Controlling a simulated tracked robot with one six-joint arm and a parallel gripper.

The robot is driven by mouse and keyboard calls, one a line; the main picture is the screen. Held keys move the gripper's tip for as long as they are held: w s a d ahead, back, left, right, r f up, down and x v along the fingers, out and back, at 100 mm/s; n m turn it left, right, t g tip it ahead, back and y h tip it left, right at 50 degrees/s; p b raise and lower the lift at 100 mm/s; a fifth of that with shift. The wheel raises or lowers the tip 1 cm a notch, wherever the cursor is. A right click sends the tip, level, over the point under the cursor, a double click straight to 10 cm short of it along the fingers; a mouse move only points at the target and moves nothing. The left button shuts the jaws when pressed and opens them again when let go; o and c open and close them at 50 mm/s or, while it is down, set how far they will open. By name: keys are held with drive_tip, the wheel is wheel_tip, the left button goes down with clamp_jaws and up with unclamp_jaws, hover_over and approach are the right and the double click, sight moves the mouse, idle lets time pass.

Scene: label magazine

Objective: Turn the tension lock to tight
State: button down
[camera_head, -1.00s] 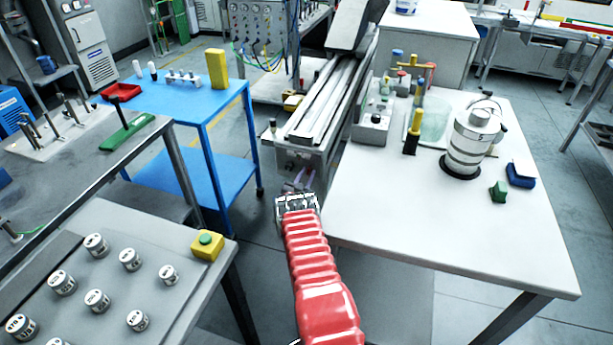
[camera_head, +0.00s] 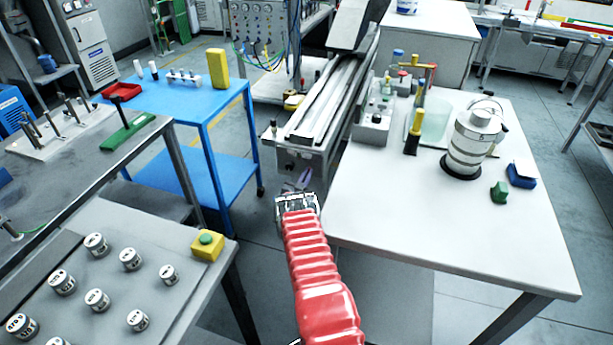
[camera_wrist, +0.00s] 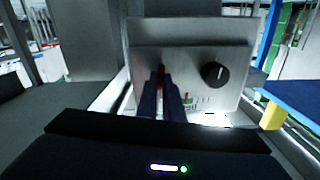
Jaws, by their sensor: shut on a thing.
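A grey metal front panel (camera_wrist: 190,48) fills the upper middle of the wrist view. It carries a black round knob (camera_wrist: 214,74) with a pale pointer line on the right. A thin red lever (camera_wrist: 161,72) stands on the left of the panel, most likely the tension lock. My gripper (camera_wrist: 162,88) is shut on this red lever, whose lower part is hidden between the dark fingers. In the head view my gripper (camera_head: 298,181) is at the near end of the long grey machine (camera_head: 312,158); the lever cannot be made out there.
Small red and green marks (camera_wrist: 266,98) show low on the panel. A white table (camera_head: 440,235) stands close on the right, a blue cart (camera_head: 190,103) on the left. A grey bench with several labelled cans (camera_head: 140,270) and a yellow button box (camera_head: 207,246) is at the near left.

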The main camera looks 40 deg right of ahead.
drive_tip(key=shift+d+f, duration=0.1)
drive_tip(key=shift+d, duration=0.05)
drive_tip(key=shift+d+m, duration=0.1)
drive_tip(key=shift+m, duration=0.3)
drive_tip(key=shift+s+d+f+m, duration=0.1)
drive_tip(key=shift+s+m, duration=0.05)
drive_tip(key=shift+m, duration=2.4)
drive_tip(key=shift+s+f+m, duration=0.1)
drive_tip(key=shift+m, duration=2.4)
drive_tip(key=shift+s+d+f+m, duration=0.1)
drive_tip(key=shift+s+m, duration=0.05)
drive_tip(key=shift+m, duration=2.4)
drive_tip(key=c, duration=1.9)
unclamp_jaws()
drive_tip(key=shift+w+a, duration=0.15)
drive_tip(key=shift+r, duration=0.1)
